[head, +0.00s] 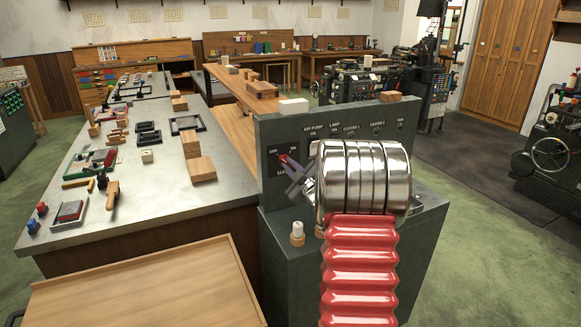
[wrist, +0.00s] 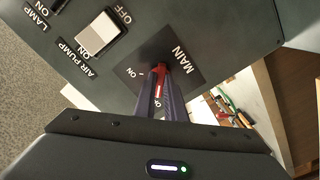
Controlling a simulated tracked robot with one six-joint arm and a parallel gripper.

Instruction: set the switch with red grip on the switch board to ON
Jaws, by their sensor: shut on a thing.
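The dark switch board (head: 355,124) stands upright in the middle of the head view. Its switch with the red grip (head: 283,158) is at the board's left side. In the wrist view the red grip (wrist: 161,70) sits on a black plate marked MAIN, with an ON mark to its left. My gripper (head: 289,163) is shut on the red grip; its two fingers (wrist: 163,88) lie around it in the wrist view. The fingers hide most of the lever and part of another mark, so its exact setting is hard to tell.
A white AIR PUMP rocker switch (wrist: 96,35) is on the board near my gripper. A white block (head: 293,106) lies on the board's top edge. The metal workbench (head: 160,190) on the left holds tools and wooden blocks. A wooden table (head: 150,285) is in front.

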